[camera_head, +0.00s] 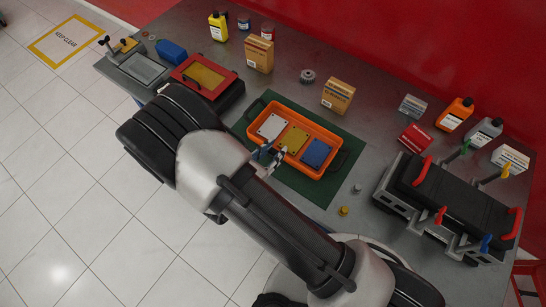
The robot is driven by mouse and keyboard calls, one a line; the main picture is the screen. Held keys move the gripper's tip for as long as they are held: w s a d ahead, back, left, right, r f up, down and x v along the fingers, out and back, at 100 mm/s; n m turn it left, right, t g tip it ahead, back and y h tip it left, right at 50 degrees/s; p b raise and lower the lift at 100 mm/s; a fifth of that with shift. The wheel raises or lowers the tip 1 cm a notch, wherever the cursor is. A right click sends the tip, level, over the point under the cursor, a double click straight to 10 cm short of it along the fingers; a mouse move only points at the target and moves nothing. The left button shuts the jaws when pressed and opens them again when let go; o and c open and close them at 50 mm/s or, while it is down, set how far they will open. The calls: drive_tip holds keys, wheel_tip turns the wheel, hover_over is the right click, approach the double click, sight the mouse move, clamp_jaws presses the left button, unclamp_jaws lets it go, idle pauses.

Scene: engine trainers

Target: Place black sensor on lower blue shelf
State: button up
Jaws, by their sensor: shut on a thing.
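My gripper (273,157) is over the front edge of an orange tray (262,104), near its yellow plate. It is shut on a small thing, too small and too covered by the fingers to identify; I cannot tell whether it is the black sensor. The tray holds a white plate (270,126), a yellow plate (295,139) and a blue plate (316,153), the blue one at the right. I see no clear lower blue shelf; the blue plate is the flat blue surface nearest my gripper.
The tray lies on a green mat (330,186) on a grey table. An engine block (450,200) with red handles stands at the right. Boxes and bottles line the back by the red wall. A red-framed case (203,76) is at the left. My arm covers the table's front.

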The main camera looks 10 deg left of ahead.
sight(273, 154)
wheel_tip(273, 154, up, 13)
drive_tip(key=p, duration=0.2)
drive_tip(key=w+d+m+g+h+b, duration=0.2)
drive_tip(key=w+d+m+h, duration=0.1)
drive_tip(key=d, duration=0.8)
drive_tip(key=w+d+m+g+h+b, duration=0.2)
drive_tip(key=w+d, duration=0.4)
drive_tip(key=d, duration=0.6)
drive_tip(key=shift+d+r+m+h+b, duration=0.2)
drive_tip(key=shift+m+h+b, duration=0.2)
drive_tip(key=shift+m+b, duration=0.15)
drive_tip(key=shift+a, duration=0.15)
